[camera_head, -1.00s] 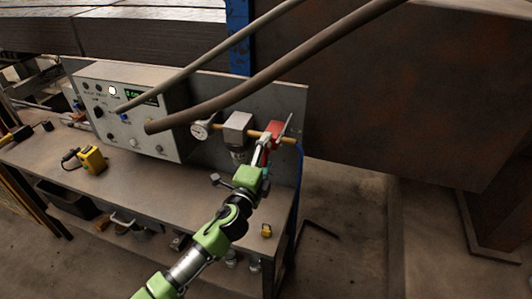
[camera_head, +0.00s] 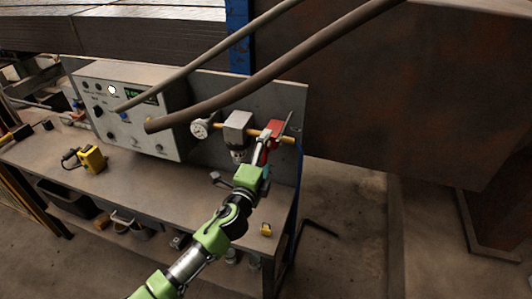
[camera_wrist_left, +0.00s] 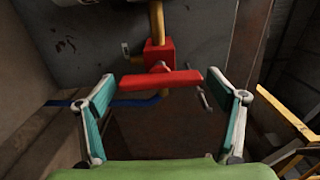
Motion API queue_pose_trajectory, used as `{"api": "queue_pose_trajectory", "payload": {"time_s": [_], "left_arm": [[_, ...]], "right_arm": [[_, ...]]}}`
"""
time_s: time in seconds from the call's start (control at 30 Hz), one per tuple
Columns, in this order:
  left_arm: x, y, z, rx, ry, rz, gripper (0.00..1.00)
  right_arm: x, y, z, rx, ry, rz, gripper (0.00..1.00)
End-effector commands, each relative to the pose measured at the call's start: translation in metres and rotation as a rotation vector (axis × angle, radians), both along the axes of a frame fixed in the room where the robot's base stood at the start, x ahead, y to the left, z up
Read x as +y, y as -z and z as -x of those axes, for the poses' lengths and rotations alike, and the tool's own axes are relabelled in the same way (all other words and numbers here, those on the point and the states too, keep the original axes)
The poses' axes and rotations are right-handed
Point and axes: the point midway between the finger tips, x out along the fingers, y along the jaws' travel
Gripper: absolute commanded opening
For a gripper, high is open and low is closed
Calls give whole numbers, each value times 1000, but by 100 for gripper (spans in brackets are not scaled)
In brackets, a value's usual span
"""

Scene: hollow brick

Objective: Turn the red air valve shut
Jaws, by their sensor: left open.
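The red air valve (camera_wrist_left: 159,55) sits on a brass pipe in the left wrist view. Its red bar handle (camera_wrist_left: 161,79) lies crosswise, nearly level in that view. My left gripper (camera_wrist_left: 168,96) is open, with one finger on either side of the handle and gaps at both ends. My right gripper is not in view.
A pressure gauge (camera_head: 199,129) and a grey regulator (camera_head: 237,128) sit on the pipe left of the valve. A control box (camera_head: 130,112) and a yellow tool (camera_head: 92,159) stand on the bench. A blue hose (camera_wrist_left: 125,102) runs behind the handle.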

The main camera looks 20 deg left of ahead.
Motion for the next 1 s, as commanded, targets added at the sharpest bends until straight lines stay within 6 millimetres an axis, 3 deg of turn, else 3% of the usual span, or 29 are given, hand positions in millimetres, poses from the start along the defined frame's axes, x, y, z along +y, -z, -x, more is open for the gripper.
{"api": "queue_pose_trajectory", "payload": {"time_s": [0.23,0.5,0.7,1.0], "left_arm": [[1,2,17,2,0,1,86],[2,2,74,4,1,2,86],[3,1,106,2,1,2,86],[4,0,120,0,0,-1,86]], "right_arm": [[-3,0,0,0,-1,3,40],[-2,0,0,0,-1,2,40],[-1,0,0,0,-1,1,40],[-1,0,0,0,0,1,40]]}}
